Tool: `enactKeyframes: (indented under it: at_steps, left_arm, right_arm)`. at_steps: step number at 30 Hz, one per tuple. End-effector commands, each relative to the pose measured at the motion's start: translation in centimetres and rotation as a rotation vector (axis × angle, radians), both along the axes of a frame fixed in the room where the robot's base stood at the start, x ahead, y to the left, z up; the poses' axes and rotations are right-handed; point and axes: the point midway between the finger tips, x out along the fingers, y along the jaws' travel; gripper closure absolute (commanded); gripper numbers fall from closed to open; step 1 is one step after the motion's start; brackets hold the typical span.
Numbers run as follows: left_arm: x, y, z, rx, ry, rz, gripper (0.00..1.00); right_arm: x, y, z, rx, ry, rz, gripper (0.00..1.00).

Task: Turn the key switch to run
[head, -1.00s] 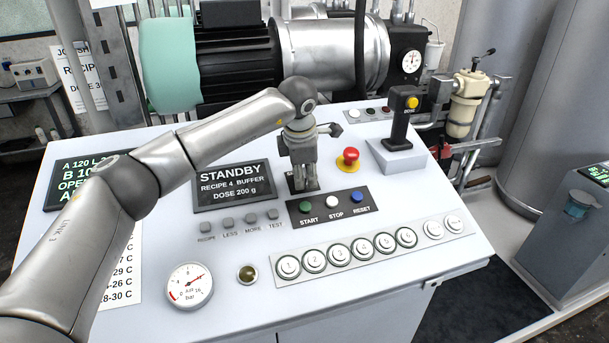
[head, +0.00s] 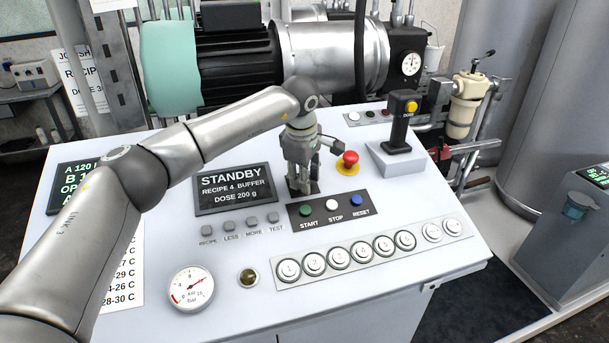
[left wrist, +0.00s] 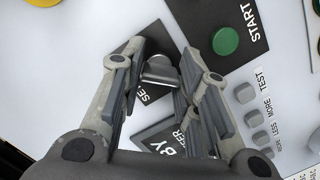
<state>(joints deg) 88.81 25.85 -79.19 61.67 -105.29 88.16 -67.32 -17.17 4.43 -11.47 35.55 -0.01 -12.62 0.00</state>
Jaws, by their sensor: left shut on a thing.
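The key switch (left wrist: 160,70) is a grey metal key on a small dark plate in the left wrist view. The plate's lettering is partly covered; only "SE" can be read. My left gripper (head: 300,188) points down at the panel above the START button, and its fingers are shut on the key. In the left wrist view the gripper (left wrist: 162,76) has one finger on each side of the key. In the head view the fingers hide the key, and only an edge of the dark plate (head: 315,187) shows. My right gripper is not in view.
The display (head: 234,187) reads STANDBY, left of the gripper. The START, STOP and RESET strip (head: 330,207) lies just in front. A red emergency button (head: 350,159) stands close on the right, with a dosing lever (head: 402,125) beyond it. Numbered round buttons line the front.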

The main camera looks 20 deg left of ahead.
Motion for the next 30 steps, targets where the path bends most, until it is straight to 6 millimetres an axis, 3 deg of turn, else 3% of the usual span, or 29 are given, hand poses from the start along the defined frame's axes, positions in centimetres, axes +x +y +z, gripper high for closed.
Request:
enactKeyframes:
  at_steps: [14,15,19,30]
  left_arm:
    - [0.12,-0.03,0.28,0.004,-0.004,-0.015,0.94]
    - [0.12,-0.02,0.28,0.004,-0.004,-0.015,0.67]
    - [0.09,-0.02,0.22,0.004,-0.003,-0.015,0.51]
    - [-0.01,-0.01,0.33,0.004,0.000,-0.013,0.48]
  right_arm:
    - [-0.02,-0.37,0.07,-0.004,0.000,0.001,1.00]
    - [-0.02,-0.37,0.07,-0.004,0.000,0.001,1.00]
    - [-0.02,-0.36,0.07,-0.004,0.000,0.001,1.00]
    - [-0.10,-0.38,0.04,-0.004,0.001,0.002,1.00]
